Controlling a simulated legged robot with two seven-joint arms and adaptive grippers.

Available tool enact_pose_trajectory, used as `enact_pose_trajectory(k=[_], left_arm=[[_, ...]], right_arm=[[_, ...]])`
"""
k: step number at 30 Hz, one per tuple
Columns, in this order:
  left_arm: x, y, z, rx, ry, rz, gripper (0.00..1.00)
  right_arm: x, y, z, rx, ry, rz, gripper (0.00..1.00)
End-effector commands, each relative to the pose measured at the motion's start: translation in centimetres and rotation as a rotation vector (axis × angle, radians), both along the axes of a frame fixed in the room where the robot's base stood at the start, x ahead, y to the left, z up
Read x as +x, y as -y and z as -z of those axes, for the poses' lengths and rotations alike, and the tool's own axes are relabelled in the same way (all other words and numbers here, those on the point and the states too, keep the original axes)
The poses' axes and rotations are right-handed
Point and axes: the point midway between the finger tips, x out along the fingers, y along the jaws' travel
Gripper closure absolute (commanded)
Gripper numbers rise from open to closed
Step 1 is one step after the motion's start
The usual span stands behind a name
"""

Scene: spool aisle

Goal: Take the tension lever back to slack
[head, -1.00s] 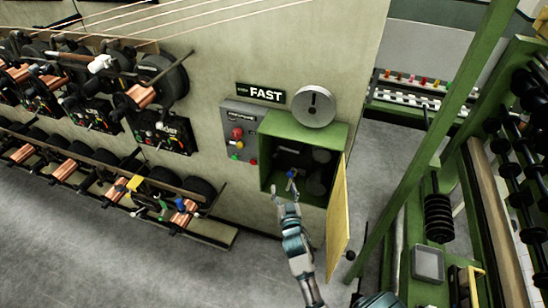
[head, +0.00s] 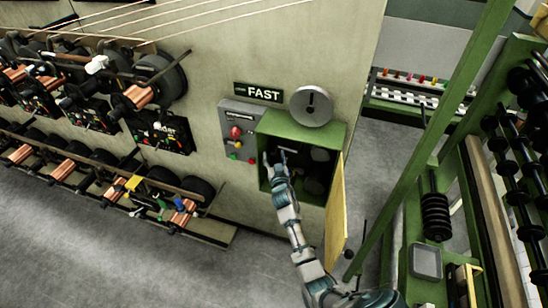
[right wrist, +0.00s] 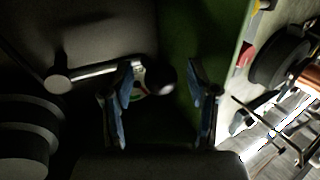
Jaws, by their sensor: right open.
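The tension lever (right wrist: 92,74) is a grey bar with a dark round knob (right wrist: 161,79), inside the shadowed green box (head: 304,131). In the right wrist view it runs from a round pivot at the left toward the right. My right gripper (head: 275,164) is open in the left part of the box opening. In the wrist view its two blue-padded fingers (right wrist: 164,92) stand apart, with the knob between them in the picture. The left finger overlaps the bar's end. I cannot tell whether they touch. My left gripper is not in view.
The box's yellow door (head: 336,215) hangs open at the right. A grey control panel (head: 237,125) with coloured buttons is left of the box. Copper spools (head: 138,97) line the wall; a green frame stands right.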

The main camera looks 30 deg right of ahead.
Motion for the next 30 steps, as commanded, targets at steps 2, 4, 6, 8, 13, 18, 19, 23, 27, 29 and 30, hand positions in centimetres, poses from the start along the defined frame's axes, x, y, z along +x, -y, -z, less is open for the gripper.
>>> enact_pose_trajectory(k=[2, 4, 6, 8, 13, 18, 19, 23, 27, 29, 30], left_arm=[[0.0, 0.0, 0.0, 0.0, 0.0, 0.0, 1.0], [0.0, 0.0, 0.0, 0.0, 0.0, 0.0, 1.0], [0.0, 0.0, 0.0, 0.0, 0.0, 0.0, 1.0], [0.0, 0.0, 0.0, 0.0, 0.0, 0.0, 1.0], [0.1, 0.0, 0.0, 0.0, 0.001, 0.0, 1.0], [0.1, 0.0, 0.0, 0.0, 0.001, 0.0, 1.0], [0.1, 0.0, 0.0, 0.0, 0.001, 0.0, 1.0], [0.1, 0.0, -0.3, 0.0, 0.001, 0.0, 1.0], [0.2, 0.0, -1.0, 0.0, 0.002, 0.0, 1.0], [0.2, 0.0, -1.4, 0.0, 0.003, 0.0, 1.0], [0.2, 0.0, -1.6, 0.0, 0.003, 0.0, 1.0]], right_arm=[[0.0, 0.0, 0.0, 0.0, 0.0, 0.0, 0.41], [0.0, 0.0, 0.0, 0.0, 0.0, 0.0, 0.41], [0.0, 0.0, 0.0, 0.0, 0.0, 0.0, 0.46], [0.0, 0.0, 0.0, 0.0, 0.0, 0.0, 0.61], [0.0, 0.0, 0.0, 0.0, 0.0, 0.0, 1.0], [0.0, 0.0, 0.0, -0.001, -0.001, 0.0, 1.0], [0.0, 0.0, 0.0, -0.001, -0.002, 0.0, 1.0], [0.0, 0.0, 0.1, -0.014, -0.016, -0.001, 1.0], [0.0, -0.1, 0.5, -0.047, -0.057, -0.002, 1.0], [0.0, -0.1, 0.8, -0.069, -0.083, -0.001, 1.0], [0.0, 0.0, 1.0, -0.085, -0.102, -0.001, 1.0]])
